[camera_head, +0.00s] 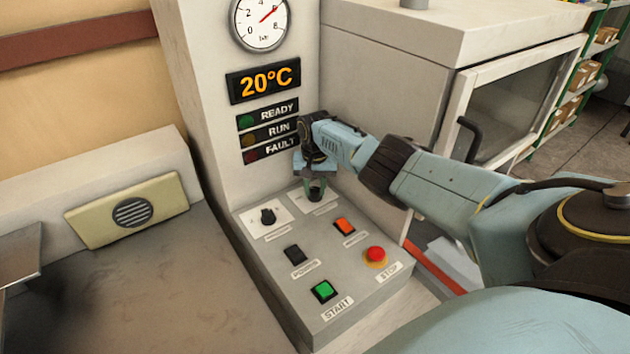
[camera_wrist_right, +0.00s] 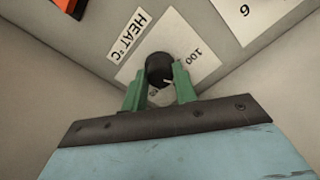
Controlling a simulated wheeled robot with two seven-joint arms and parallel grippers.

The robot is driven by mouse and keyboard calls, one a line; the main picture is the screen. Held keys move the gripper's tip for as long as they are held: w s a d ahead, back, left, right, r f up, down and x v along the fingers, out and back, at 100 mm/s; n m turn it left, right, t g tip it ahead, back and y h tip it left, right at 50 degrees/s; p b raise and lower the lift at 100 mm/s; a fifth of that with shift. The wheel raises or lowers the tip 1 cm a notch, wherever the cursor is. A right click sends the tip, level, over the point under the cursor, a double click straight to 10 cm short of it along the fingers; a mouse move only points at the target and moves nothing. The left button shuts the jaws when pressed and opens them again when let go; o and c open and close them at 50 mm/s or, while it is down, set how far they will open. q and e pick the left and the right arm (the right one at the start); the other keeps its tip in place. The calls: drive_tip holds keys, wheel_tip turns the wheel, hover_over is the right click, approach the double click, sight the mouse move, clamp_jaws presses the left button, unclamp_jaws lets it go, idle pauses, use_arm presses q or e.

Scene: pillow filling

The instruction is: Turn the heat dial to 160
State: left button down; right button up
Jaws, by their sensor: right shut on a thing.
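The heat dial (camera_wrist_right: 160,68) is a black round knob on a white plate marked "HEAT °C" in the right wrist view. The figure 100 shows beside it; the other figures are mostly hidden. My right gripper (camera_wrist_right: 159,88) is shut on the dial, with one green finger at each side of it. In the head view my right gripper (camera_head: 316,190) reaches down to the back right of the control panel (camera_head: 262,240) and hides the dial. The display (camera_head: 263,80) reads 20°C. My left gripper is not in view.
Another black dial (camera_head: 267,216) sits left of my right gripper. The panel also carries a black power switch (camera_head: 294,254), a lit orange switch (camera_head: 344,226), a green start button (camera_head: 323,291) and a red stop button (camera_head: 376,254). A pressure gauge (camera_head: 262,22) is above.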

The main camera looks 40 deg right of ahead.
drive_tip(key=m+p, duration=0.1)
drive_tip(key=m, duration=0.2)
drive_tip(key=shift+m, duration=0.4)
drive_tip(key=m, duration=0.3)
drive_tip(key=shift+m+p, duration=0.3)
drive_tip(key=m, duration=0.9)
drive_tip(key=shift+m, duration=0.3)
drive_tip(key=o, duration=1)
drive_tip(key=shift+r, duration=0.15)
